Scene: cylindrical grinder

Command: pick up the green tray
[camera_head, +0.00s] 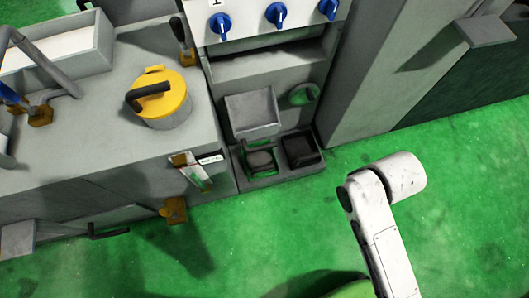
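I cannot single out a green tray with certainty. A small box (262,174) low at the centre, at the foot of the grey machine, has green edges inside and a dark rounded thing in it. A round green piece (303,94) sits above it to the right, on the machine's front. Part of a rounded green shape (352,289) shows at the bottom edge, behind my arm; I cannot tell what it is. My white arm rises from the bottom right, over the floor and apart from the machine. My gripper does not show.
A dark box (301,149) stands right of the green-edged one. A grey open tray-like part (252,114) is above them. The grey machine (58,150) fills the left, with a yellow round cover (160,97). Blue knobs (277,14) are at top. Green floor (470,190) is clear at right.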

